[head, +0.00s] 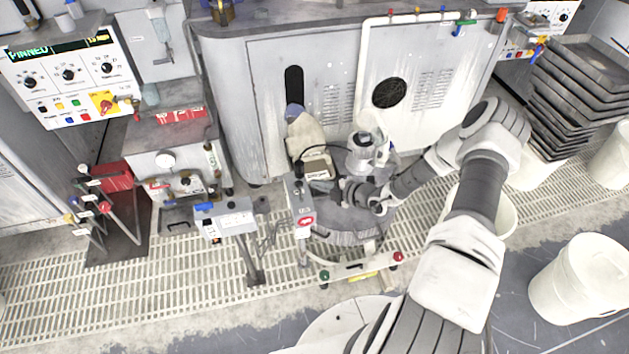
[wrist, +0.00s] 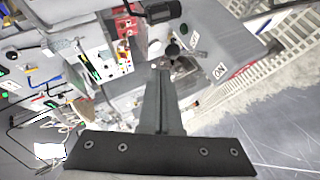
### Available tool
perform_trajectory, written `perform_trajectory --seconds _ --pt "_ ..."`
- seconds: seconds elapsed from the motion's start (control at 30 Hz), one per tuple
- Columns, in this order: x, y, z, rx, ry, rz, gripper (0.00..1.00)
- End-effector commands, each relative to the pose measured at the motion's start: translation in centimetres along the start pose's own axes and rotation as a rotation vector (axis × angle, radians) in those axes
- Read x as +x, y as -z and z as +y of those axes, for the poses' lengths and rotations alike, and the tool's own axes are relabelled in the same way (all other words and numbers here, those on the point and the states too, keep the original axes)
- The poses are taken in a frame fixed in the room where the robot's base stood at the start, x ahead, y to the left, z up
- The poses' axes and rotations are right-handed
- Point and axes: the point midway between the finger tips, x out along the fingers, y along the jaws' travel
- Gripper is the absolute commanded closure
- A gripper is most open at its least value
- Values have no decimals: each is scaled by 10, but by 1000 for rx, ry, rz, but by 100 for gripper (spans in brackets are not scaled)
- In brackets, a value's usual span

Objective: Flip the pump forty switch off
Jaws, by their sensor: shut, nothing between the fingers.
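In the wrist view, a small switch with a dark round knob (wrist: 172,50) stands on a grey panel (wrist: 213,45). An ON label (wrist: 219,71) lies to its right, and another small label is above right. I cannot read a pump number or tell which way the lever leans. My gripper (wrist: 161,70) is shut and empty, its fingertips very close to the knob; contact is unclear. In the head view, my gripper (head: 345,190) is just right of a grey post-mounted box (head: 300,193) with a red and white sign (head: 305,221). The switch cannot be made out there.
A white pump-like unit (head: 366,150) stands close behind my gripper. Another grey box on a post (head: 232,217) is to the left. A large grey cabinet (head: 270,100) closes off the back. White buckets (head: 580,280) stand at right. The grated floor (head: 110,310) shows bare patches.

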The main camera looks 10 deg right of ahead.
Motion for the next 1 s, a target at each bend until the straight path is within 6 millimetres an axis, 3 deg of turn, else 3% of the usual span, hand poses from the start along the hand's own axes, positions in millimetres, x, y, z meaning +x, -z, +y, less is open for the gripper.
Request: perform_trajectory --seconds 0.03,0.2,0.4,0.6,1.0 --pt "-16 -1 5 -1 -1 -4 100" --pt "-55 -2 12 0 0 -4 100" --pt "-85 -2 17 0 -1 -2 100" --pt "-96 -2 18 -1 0 -1 100" --pt "-96 -2 18 0 -1 0 100"
